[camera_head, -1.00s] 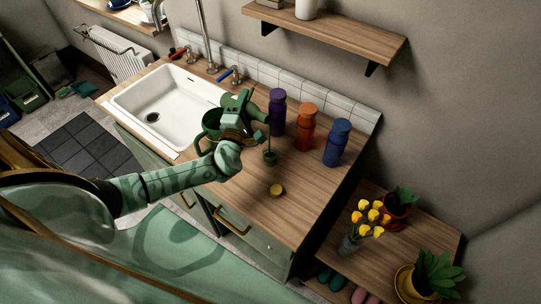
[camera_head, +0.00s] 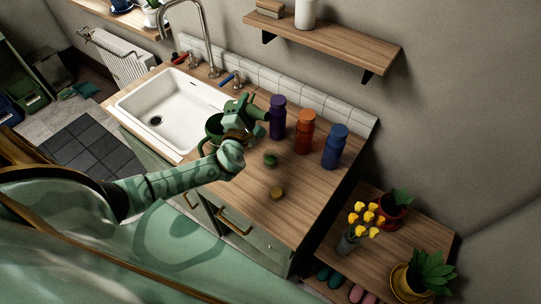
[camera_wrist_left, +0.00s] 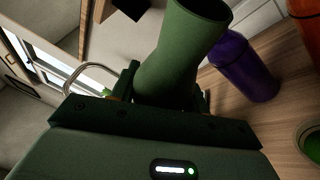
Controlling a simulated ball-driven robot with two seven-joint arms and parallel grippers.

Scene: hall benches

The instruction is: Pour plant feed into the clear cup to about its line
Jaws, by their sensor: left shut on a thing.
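My left gripper (camera_head: 238,126) is shut on a green flared vessel (camera_head: 258,114) above the counter. In the left wrist view this vessel (camera_wrist_left: 178,55) stands out beyond the jaws with its wide mouth at the top. The small clear cup (camera_head: 270,160) stands on the counter to the lower right of the vessel, apart from it, with green liquid inside. The cup's edge also shows at the right of the left wrist view (camera_wrist_left: 312,140). Its line is too small to make out. No stream shows between vessel and cup. My right gripper is not in view.
Purple (camera_head: 278,118), orange (camera_head: 304,132) and blue (camera_head: 336,147) bottles stand behind the cup. A small yellow round thing (camera_head: 277,193) lies in front of it. The sink (camera_head: 165,108) is left. The counter's front right (camera_head: 290,215) is clear.

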